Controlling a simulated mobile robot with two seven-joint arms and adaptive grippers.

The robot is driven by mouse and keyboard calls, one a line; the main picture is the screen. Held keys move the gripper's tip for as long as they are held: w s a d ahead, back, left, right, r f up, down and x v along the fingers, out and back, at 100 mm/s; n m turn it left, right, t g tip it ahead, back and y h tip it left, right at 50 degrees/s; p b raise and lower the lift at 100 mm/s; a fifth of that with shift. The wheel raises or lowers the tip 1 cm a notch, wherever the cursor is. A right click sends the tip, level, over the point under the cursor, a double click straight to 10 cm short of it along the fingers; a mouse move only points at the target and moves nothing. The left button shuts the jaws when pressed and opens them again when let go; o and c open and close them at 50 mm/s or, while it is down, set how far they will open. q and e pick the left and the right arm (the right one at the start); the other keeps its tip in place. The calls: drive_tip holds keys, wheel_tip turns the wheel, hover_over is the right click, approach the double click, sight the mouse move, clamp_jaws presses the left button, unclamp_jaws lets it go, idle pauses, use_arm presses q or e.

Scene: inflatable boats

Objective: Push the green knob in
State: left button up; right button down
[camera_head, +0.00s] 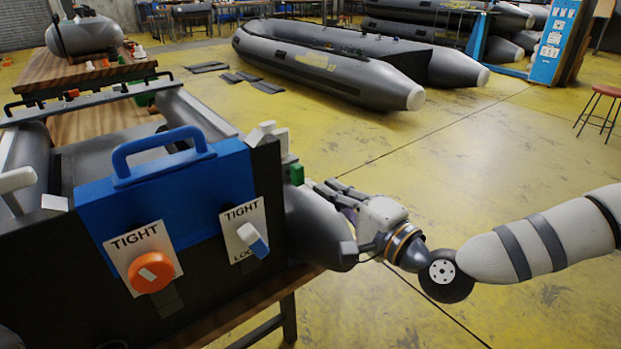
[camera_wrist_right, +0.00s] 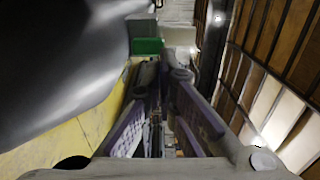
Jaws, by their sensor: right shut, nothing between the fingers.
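The green knob (camera_head: 296,174) sticks out at the right end of the black panel that carries the blue box. It also shows in the right wrist view (camera_wrist_right: 148,46), just ahead of the fingertips. My right gripper (camera_head: 318,187) reaches in from the right, with its tips close to the knob. I cannot tell whether they touch it. In the wrist view the fingers (camera_wrist_right: 162,72) are together at the tips, with nothing between them. My left gripper is not in view.
The blue box (camera_head: 190,195) has a handle, an orange knob (camera_head: 152,271) and a white-and-blue lever (camera_head: 253,240). A grey boat tube end (camera_head: 318,228) lies just below my right gripper. Large boats (camera_head: 330,68) and open yellow floor (camera_head: 480,130) lie beyond.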

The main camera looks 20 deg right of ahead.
sight(301, 171)
drive_tip(key=x, duration=0.6)
drive_tip(key=shift+f+b+x, duration=0.25)
drive_tip(key=shift+b+x, duration=0.35)
drive_tip(key=shift+x, duration=0.55)
drive_tip(key=shift+r, duration=0.15)
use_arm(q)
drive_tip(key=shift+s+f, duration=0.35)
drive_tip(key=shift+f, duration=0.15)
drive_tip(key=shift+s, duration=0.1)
